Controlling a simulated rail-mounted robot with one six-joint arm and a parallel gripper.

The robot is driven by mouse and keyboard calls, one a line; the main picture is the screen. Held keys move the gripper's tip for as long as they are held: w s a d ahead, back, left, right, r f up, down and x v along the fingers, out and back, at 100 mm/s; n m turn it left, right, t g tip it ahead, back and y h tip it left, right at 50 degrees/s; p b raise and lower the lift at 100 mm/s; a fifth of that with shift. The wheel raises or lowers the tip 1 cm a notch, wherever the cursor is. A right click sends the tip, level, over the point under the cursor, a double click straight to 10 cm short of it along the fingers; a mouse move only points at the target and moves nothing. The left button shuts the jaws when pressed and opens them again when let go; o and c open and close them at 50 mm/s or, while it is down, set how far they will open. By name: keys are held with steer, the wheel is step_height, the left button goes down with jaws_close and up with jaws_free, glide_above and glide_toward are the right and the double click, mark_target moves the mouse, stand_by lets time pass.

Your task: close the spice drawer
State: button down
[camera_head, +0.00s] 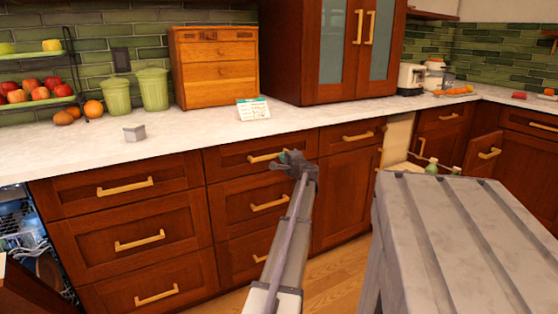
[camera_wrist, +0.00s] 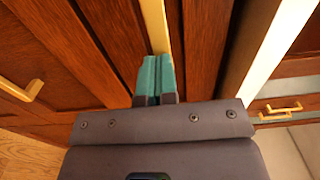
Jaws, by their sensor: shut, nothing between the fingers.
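A pulled-out drawer with a wooden front (camera_head: 484,143) and gold handle stands open at the right of the head view; green-capped bottles (camera_head: 431,168) show inside it. It looks like the spice drawer, partly hidden behind a grey slatted surface. My gripper (camera_head: 293,158) is well to its left, in front of the top middle drawer (camera_head: 232,161), near the right end of that drawer's gold handle (camera_head: 262,157). In the wrist view, the teal fingers (camera_wrist: 159,62) are shut and empty, their tips beside a gold handle (camera_wrist: 152,22). I cannot tell whether they touch it.
The grey slatted surface (camera_head: 450,225) fills the lower right, close to the open drawer. The white counter (camera_head: 200,134) holds a wooden chest (camera_head: 215,70), green canisters (camera_head: 152,88) and a small card (camera_head: 252,109). An open dishwasher rack (camera_head: 28,232) shows at far left.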

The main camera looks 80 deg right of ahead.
steer(key=shift+w+d+r, duration=0.15)
steer(key=shift+d, duration=0.3)
steer(key=shift+a, duration=0.1)
steer(key=v, duration=1.4)
steer(key=shift+a, duration=0.35)
